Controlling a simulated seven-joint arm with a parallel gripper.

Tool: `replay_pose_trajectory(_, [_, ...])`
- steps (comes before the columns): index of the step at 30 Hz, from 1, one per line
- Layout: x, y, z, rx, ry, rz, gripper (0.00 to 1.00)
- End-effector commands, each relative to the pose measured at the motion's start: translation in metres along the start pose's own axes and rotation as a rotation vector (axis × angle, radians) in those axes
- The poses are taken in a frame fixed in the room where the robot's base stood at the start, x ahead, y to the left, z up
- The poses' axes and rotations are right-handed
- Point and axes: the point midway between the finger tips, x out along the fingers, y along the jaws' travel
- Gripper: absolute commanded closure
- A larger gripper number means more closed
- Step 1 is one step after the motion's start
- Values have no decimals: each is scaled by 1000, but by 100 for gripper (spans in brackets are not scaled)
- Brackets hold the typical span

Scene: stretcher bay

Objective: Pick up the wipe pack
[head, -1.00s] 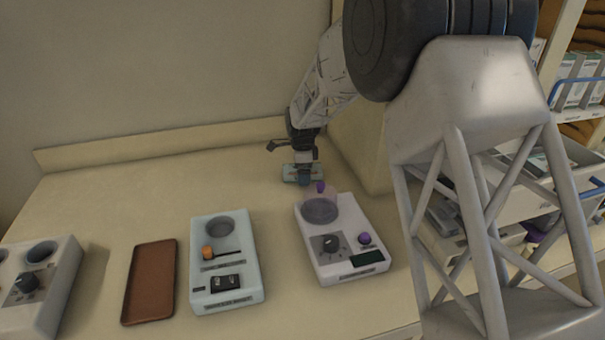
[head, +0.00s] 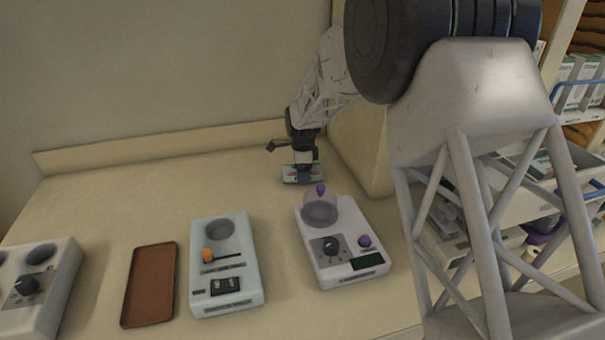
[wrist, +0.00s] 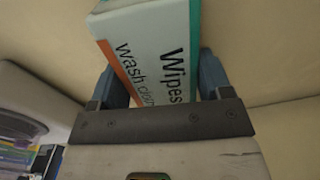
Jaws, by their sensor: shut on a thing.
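The wipe pack (head: 290,178) is a small light box at the back of the counter in the head view. In the wrist view the wipe pack (wrist: 150,32) is white with teal and orange edges and reads "Wipes" and "wash cloth". My gripper (head: 303,175) points down over it, with its blue fingers at the pack. In the wrist view my gripper (wrist: 162,78) has one finger on each side of the pack and is shut on it. I cannot tell whether the pack is clear of the counter.
A white device with a clear dome (head: 342,245) stands in front of the pack. Left of it are a pale blue device (head: 228,275), a brown tray (head: 150,285) and a grey device (head: 50,290). A beige wall block (head: 360,150) rises just right of the gripper.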

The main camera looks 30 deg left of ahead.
Motion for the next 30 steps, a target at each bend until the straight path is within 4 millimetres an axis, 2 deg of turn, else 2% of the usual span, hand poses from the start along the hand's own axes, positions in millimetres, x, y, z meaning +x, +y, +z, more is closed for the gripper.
replay_pose_trajectory(18, [-81,0,0,0,0,-1,54])
replay_pose_trajectory(24, [-92,0,0,0,0,0,54])
replay_pose_trajectory(30, [-93,0,0,0,0,0,54])
